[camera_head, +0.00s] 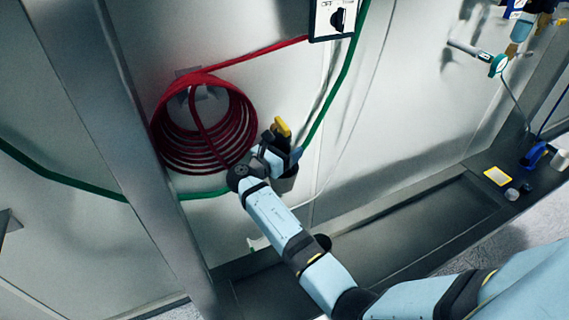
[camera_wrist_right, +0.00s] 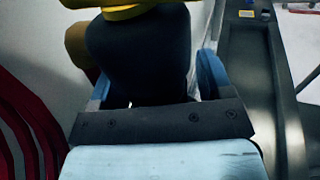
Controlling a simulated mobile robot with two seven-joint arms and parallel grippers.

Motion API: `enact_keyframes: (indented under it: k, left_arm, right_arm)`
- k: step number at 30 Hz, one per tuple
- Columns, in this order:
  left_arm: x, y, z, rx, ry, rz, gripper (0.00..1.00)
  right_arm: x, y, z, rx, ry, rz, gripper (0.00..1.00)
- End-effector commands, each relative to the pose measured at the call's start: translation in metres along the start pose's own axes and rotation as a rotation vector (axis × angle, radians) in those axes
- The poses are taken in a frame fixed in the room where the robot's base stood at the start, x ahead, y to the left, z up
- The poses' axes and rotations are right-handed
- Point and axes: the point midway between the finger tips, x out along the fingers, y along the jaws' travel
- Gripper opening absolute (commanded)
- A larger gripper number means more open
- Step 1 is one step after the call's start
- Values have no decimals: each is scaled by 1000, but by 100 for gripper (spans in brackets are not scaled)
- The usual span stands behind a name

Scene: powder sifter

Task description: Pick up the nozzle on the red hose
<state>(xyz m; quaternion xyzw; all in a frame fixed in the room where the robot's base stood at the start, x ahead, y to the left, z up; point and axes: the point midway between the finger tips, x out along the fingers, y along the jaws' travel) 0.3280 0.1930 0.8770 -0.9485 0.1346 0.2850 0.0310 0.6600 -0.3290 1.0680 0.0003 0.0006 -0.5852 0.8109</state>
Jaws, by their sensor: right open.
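The nozzle (camera_head: 282,128), black with a yellow top, sits upright in a grey holder on the wall, right of the coiled red hose (camera_head: 246,115). My right gripper (camera_head: 282,156) is at the nozzle, its blue fingers open. In the right wrist view, the nozzle's wide black body (camera_wrist_right: 138,55) lies between the two blue fingers (camera_wrist_right: 155,85), with its yellow part at the top edge. Whether the fingers touch it I cannot tell. The arm hides part of the nozzle's lower end. My left gripper is not in view.
The grey holder (camera_head: 286,184) is just below the gripper. A metal post (camera_head: 125,130) stands left of the coil. A dark ledge (camera_head: 400,240) runs below the wall.

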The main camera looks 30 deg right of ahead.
Motion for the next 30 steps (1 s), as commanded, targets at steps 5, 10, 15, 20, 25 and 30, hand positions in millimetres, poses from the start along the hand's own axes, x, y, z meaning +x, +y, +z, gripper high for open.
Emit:
enact_keyframes:
  k: [5,10,15,20,25,30]
  left_arm:
    - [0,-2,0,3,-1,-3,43]
    - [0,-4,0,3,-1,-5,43]
    - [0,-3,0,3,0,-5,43]
    - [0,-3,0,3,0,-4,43]
    - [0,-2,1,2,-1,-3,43]
    - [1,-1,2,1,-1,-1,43]
  right_arm:
    - [0,0,0,0,0,0,45]
    - [0,0,0,0,0,0,6]
    - [0,0,1,1,-1,0,0]
    - [0,0,1,1,0,0,0]
    - [0,0,8,4,0,0,0]
    - [0,0,30,5,0,0,0]
